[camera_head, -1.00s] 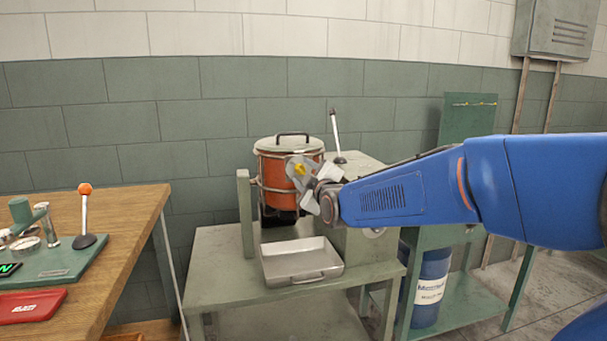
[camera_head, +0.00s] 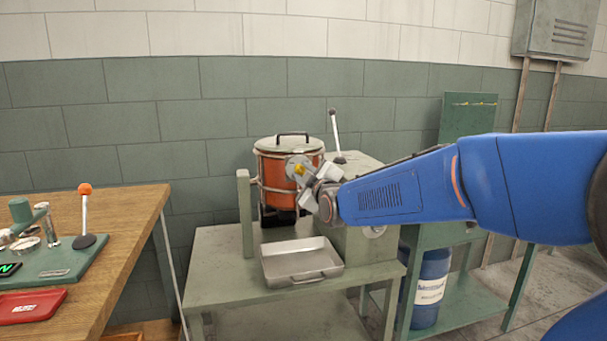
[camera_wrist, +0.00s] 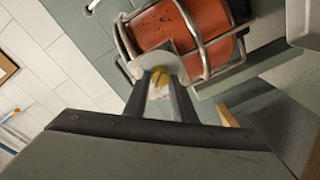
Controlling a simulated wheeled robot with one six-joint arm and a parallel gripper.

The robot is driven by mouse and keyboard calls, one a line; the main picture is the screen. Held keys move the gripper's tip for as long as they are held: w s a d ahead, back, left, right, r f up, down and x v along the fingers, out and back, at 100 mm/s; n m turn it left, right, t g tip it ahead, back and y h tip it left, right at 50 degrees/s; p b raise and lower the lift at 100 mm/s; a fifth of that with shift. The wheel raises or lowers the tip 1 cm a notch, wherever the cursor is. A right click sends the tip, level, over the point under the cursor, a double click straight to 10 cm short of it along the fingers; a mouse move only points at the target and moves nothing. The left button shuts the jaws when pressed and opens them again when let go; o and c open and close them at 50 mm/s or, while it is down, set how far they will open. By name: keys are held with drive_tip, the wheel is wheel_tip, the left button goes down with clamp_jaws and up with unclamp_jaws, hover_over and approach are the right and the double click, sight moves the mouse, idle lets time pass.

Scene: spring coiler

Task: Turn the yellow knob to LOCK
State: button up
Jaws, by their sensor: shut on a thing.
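The yellow knob (camera_head: 299,170) sits on a round grey plate at the front of the orange pot (camera_head: 271,170). In the wrist view the knob (camera_wrist: 159,80) lies between the fingers of my gripper (camera_wrist: 160,95), which is shut on it. The pot has a pale lid and stands in a wire cage. In the head view my gripper (camera_head: 304,178) partly covers the plate and knob. I cannot read a LOCK mark in either view.
A metal tray (camera_head: 337,272) lies on the green stand (camera_head: 215,285) below the pot. A black-handled lever (camera_head: 334,130) rises behind. A wooden bench (camera_head: 135,215) with an orange-topped lever is at left. A blue drum (camera_head: 433,270) stands at right.

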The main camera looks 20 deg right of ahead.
drive_tip(key=m, duration=0.3)
drive_tip(key=shift+m, duration=0.4)
drive_tip(key=m, duration=0.4)
drive_tip(key=shift+f+m+t, duration=0.1)
drive_tip(key=shift+m+t, duration=0.2)
drive_tip(key=shift+m, duration=0.1)
drive_tip(key=m+h, duration=0.1)
drive_tip(key=m, duration=0.3)
drive_tip(key=shift+m, duration=2.8)
drive_tip(key=o, duration=1.1)
drive_tip(key=shift+c, duration=0.2)
drive_tip(key=shift+h, duration=0.3)
drive_tip(key=shift+s, duration=0.15)
